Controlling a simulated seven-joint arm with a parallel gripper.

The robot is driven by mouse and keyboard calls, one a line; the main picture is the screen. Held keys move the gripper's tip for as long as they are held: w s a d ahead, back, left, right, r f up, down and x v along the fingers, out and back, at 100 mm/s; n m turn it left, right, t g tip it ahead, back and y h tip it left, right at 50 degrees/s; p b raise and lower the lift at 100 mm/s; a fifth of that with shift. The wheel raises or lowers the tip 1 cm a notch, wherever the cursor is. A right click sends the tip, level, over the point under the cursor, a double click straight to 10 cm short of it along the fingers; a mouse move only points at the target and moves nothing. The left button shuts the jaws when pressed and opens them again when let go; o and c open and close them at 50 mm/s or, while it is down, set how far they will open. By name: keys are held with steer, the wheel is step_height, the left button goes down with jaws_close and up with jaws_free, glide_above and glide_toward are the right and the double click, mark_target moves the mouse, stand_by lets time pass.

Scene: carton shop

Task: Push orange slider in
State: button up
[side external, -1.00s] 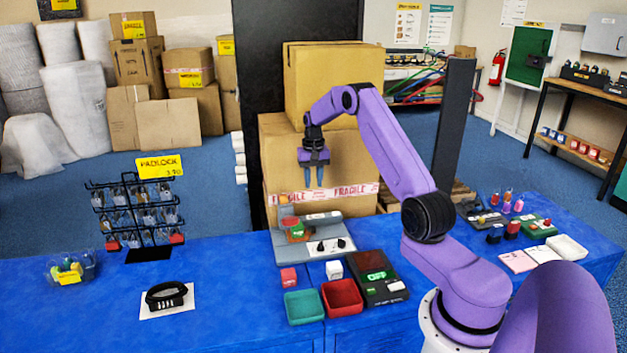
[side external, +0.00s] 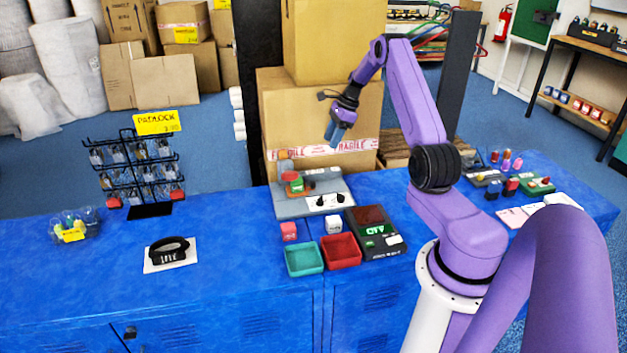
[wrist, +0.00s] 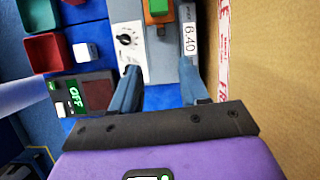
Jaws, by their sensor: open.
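The grey device (side external: 335,184) stands near the back edge of the blue bench. A small orange block (side external: 285,155) sits at its rear left, and a green block (side external: 296,185) sits on an orange-brown part in front. I cannot tell for sure which orange part is the slider. In the wrist view the green block (wrist: 158,7) is at the top edge with a thin orange edge beside it. My gripper (side external: 335,140) is open and empty, tilted, above and right of the device. Its fingers (wrist: 160,68) are apart, with the grey device beyond them.
A green tray (side external: 304,273), a red tray (side external: 355,262) and a dark box with a green display (side external: 390,248) stand in front. Large cartons (side external: 275,120) stand behind.

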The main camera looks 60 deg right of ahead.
glide_toward(312, 182)
steer(key=shift+m, duration=0.4)
steer(key=x, duration=0.9)
steer(key=shift+r, duration=0.1)
jaws_close()
